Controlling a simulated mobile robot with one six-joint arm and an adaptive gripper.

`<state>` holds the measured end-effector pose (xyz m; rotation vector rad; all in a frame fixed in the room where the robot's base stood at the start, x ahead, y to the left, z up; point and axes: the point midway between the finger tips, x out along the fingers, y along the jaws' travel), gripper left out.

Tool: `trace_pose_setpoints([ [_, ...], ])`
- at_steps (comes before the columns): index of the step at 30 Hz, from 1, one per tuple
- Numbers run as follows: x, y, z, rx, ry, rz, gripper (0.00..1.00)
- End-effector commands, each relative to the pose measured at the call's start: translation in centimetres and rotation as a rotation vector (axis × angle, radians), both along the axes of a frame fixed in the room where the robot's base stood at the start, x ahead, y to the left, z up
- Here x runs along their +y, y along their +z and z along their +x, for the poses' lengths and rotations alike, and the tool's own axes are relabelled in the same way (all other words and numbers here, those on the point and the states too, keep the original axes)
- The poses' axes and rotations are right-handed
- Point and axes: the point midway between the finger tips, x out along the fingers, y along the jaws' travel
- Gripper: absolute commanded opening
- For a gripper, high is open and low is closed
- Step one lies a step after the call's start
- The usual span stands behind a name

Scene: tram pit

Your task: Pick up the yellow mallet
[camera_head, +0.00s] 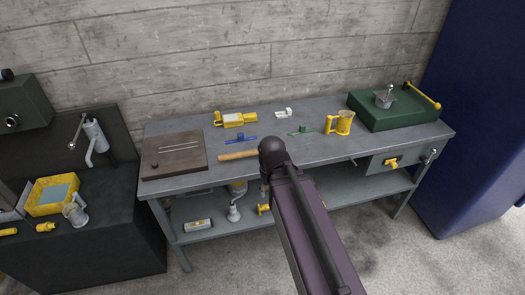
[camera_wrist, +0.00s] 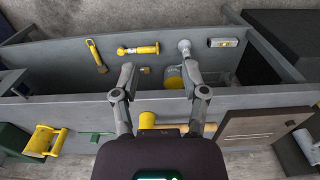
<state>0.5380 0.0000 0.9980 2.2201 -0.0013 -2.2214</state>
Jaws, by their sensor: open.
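The mallet's tan wooden handle (camera_head: 238,155) lies along the front of the grey workbench top in the head view; my arm hides its head there. In the wrist view its yellow head (camera_wrist: 147,120) shows between my fingers, with the handle running right, partly behind the right finger. My gripper (camera_wrist: 158,72) is open and empty. Its two fingers are spread above the bench's front edge, their tips showing against the lower shelf. I cannot tell the height between fingers and mallet. In the head view the fingers are hidden behind my wrist.
The workbench (camera_head: 310,153) also holds a brown board (camera_head: 174,160), a blue tool (camera_head: 229,139), a yellow mug-like container (camera_head: 340,124) and a green case (camera_head: 395,108). The lower shelf (camera_wrist: 222,100) bears several yellow and grey items. A dark cabinet (camera_head: 90,262) stands left.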

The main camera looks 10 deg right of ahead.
Motion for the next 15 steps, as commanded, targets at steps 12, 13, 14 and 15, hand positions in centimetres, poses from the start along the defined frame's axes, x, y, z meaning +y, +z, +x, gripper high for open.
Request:
trace_pose_setpoints([
  [12, 0.0, 0.0, 0.5, -0.006, 0.023, 0.000, 0.77],
  [13, 0.0, 0.0, 0.7, -0.009, 0.034, 0.000, 0.77],
  [14, 0.0, 0.1, 0.9, -0.013, 0.048, 0.000, 0.77],
  [15, -0.1, 0.1, 1.3, -0.018, 0.074, 0.000, 0.77],
])
